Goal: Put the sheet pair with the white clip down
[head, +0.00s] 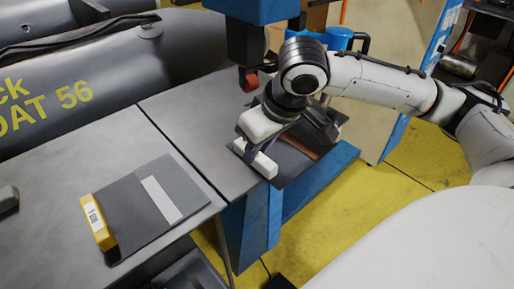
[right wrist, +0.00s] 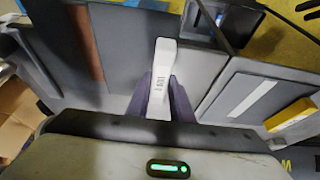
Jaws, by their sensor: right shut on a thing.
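My right gripper (head: 254,152) is shut on the white clip (head: 262,164), and its two fingers also show in the right wrist view (right wrist: 159,103) on either side of the clip (right wrist: 163,65). The clip sits on the edge of a dark grey sheet pair with a brown strip (head: 304,146), which also shows in the right wrist view (right wrist: 116,45). The sheet pair is under the blue machine's head, near the right end of the grey table (head: 185,108), and partly hidden by my gripper. I cannot tell whether it touches the surface below. My left gripper is out of view.
Another grey sheet pair with a pale strip (head: 140,205) and a yellow clip (head: 97,222) lies on the left table. The blue machine (head: 243,45) rises close behind my right gripper. A grey inflatable boat (head: 150,65) lies behind. A blue cabinet (head: 425,70) stands right.

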